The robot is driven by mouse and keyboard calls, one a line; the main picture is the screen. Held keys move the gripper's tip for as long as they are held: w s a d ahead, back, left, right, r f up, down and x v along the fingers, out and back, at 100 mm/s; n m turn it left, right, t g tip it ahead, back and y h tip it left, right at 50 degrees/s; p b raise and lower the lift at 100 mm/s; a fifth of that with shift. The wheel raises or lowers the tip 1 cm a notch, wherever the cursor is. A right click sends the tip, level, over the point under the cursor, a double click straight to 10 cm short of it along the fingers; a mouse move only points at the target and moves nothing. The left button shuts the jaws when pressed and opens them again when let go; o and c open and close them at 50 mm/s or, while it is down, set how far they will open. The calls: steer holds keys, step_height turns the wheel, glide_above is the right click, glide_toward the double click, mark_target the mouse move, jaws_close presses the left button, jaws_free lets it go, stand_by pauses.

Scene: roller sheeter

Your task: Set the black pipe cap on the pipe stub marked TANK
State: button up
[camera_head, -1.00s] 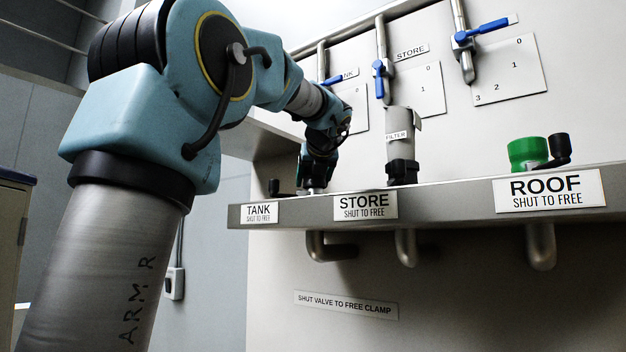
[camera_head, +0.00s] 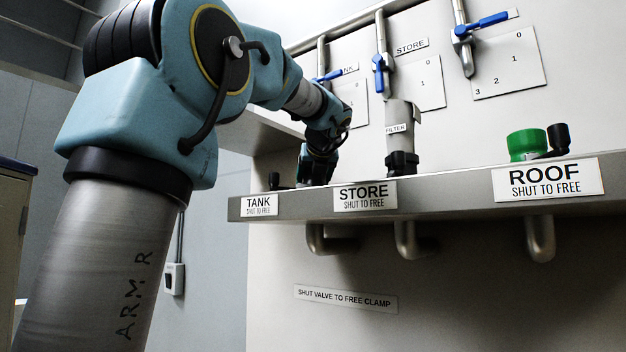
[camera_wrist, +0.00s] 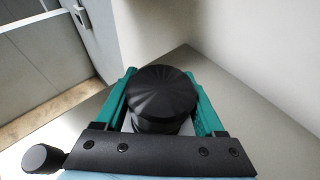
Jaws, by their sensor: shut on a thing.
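My gripper (camera_head: 316,180) is low over the metal shelf, between the TANK sign (camera_head: 259,205) and the STORE sign (camera_head: 365,196). In the wrist view the teal fingers of my gripper (camera_wrist: 160,108) are shut on the black pipe cap (camera_wrist: 160,90), which has a ribbed, round top. A little pale grey surface shows below the cap. The TANK stub is hidden by the gripper and cap, so I cannot tell whether the cap is seated on it. A black clamp knob (camera_head: 274,180) stands left of the gripper; it also shows in the wrist view (camera_wrist: 42,158).
The grey FILTER cylinder (camera_head: 402,120) stands at STORE in a black clamp (camera_head: 402,164). A green cap (camera_head: 527,145) and a black knob (camera_head: 558,138) are at ROOF. Blue valve handles (camera_head: 378,75) are on the panel (camera_head: 300,270) above. The shelf between STORE and ROOF is clear.

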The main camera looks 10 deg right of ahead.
steer(key=shift+f, duration=0.35)
stand_by(0.5)
steer(key=o, duration=1.4)
steer(key=shift+c, duration=0.2)
steer(key=b+v, duration=0.2)
steer(key=v, duration=0.9)
steer(key=shift+w+b, duration=0.1)
steer(key=shift+b, duration=0.3)
